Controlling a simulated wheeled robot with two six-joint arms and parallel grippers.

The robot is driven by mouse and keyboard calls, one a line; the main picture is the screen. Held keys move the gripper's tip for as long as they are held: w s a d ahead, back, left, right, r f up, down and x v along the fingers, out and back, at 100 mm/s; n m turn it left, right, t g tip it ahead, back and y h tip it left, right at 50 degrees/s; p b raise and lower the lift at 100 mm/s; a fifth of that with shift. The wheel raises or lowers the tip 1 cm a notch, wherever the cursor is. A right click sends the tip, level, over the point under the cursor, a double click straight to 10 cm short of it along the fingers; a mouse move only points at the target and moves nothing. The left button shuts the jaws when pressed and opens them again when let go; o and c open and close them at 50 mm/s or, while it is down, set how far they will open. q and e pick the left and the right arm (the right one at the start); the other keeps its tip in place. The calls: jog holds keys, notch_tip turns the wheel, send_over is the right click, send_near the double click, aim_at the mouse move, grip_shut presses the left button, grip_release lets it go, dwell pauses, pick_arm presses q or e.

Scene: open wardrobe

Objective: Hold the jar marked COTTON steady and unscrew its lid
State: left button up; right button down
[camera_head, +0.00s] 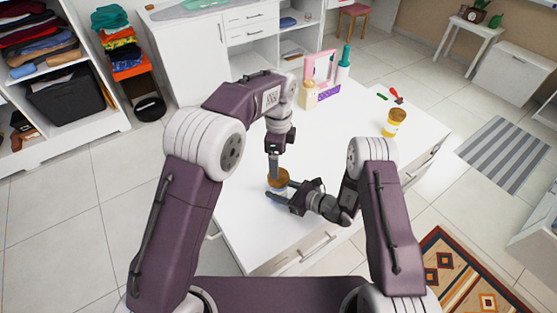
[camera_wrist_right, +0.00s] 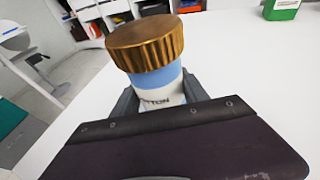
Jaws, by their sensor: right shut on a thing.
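The jar marked COTTON stands upright near the front of the white table. Its ribbed gold-brown lid (camera_head: 281,177) is on it. My right gripper (camera_head: 279,191) is shut around the jar's body from the right, below the lid. My left gripper (camera_head: 274,168) points down at the lid from above; I cannot tell whether its fingers touch the lid or how far apart they are. It does not show in the right wrist view.
A second jar with a yellow-brown lid (camera_head: 396,115) stands at the table's right. A red item (camera_head: 396,95) and a green item (camera_head: 381,97) lie behind it. A pink-framed mirror (camera_head: 321,68), teal bottle (camera_head: 343,66) and purple box (camera_head: 328,94) stand at the back. The table's middle is clear.

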aim_at(279, 187)
pick_arm(q)
jog(key=m, duration=1.3)
notch_tip(279, 187, down, 8)
jog(key=c, duration=1.5)
jog(key=n, duration=0.9)
jog(key=shift+r, duration=0.1)
jog(key=n, duration=3.8)
jog(key=shift+r, duration=0.1)
jog(key=n, duration=0.6)
jog(key=shift+n, duration=0.4)
